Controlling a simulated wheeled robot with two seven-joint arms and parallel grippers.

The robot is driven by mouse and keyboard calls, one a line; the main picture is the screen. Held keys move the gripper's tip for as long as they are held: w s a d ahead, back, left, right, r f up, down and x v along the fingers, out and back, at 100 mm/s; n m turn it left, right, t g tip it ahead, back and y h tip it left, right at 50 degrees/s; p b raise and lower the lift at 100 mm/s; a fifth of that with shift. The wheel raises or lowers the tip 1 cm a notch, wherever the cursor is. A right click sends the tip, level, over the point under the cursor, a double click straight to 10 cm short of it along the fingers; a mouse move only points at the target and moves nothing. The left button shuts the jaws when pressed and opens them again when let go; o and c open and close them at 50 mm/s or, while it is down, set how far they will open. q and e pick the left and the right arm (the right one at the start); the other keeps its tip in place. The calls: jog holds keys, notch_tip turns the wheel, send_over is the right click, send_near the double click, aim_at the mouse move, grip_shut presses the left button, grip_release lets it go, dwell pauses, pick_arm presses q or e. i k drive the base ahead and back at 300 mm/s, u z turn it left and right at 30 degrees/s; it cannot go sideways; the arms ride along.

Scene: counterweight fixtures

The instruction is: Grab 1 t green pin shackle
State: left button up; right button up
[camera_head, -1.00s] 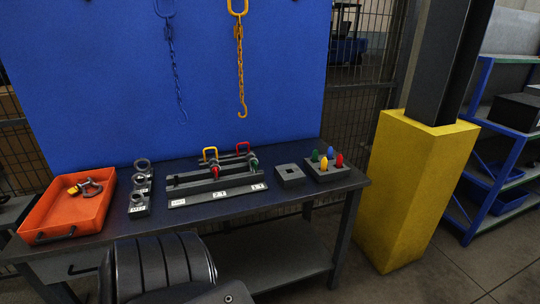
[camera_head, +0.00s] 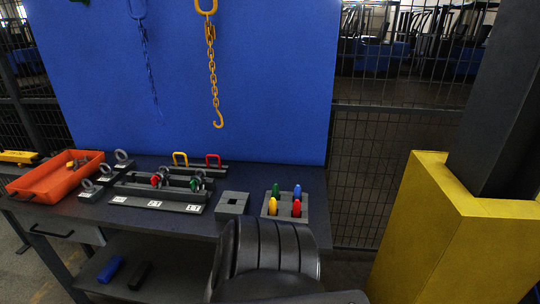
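A shackle with a green pin (camera_head: 195,184) stands in the dark grey rack (camera_head: 158,205) on the workbench, left of the picture's middle. It is small and partly blurred, and I cannot read the rack's white labels. A shackle with a red pin (camera_head: 155,180) stands to its left in the same rack. Neither of my grippers is in view.
An orange tray (camera_head: 57,177) and lifting eyes (camera_head: 122,157) are at left. A grey block (camera_head: 232,203) and a holder with coloured pegs (camera_head: 285,210) are at right. A black ribbed part covers the bench's front edge. A yellow pillar base (camera_head: 440,235) stands right.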

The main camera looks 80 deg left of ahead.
aim_at(200, 180)
jog(key=u, duration=0.05)
jog(key=i, duration=0.4)
jog(key=u, duration=2.3)
